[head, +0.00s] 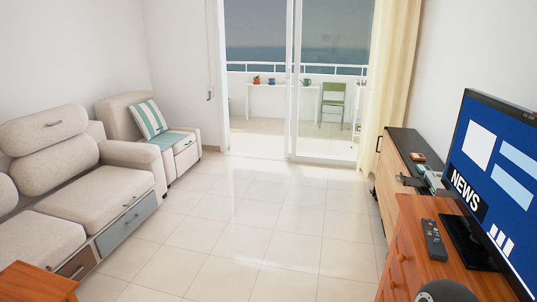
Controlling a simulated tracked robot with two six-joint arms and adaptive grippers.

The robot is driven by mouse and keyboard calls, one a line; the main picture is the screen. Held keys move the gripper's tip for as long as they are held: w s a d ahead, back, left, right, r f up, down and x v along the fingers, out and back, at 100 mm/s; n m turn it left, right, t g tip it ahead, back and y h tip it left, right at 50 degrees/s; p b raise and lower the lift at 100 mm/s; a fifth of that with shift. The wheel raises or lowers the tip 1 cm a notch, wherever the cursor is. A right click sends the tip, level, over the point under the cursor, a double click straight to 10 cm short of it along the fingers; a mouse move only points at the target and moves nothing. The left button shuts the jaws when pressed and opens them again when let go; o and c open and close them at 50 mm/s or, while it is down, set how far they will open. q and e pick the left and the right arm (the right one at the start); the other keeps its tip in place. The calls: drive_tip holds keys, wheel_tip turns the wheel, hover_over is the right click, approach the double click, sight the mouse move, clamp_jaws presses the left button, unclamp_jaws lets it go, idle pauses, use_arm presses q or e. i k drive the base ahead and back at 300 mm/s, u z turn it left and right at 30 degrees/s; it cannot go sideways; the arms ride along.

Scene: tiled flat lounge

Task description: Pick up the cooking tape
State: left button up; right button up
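I cannot make out a thing that is clearly the cooking tape. A small dark flat item (410,181) lies on the dark top of the far cabinet at the right, but it is too small to identify. A small orange-and-dark item (418,157) lies farther back on the same top. Neither of my grippers is in view.
A TV (500,170) showing NEWS and a remote (434,240) are on the wooden dresser (405,268). The far cabinet (390,180) stands beyond. A sofa (95,185) and armchair (160,140) line the left. The tiled floor (240,220) between is clear.

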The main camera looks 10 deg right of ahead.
sight(417, 157)
drive_tip(key=i, duration=2.85)
drive_tip(key=z, duration=1.3)
drive_tip(key=i, duration=1.25)
drive_tip(key=z, duration=0.85)
drive_tip(key=k, duration=0.75)
drive_tip(key=z, duration=0.15)
drive_tip(key=i, duration=0.8)
drive_tip(key=u, duration=0.1)
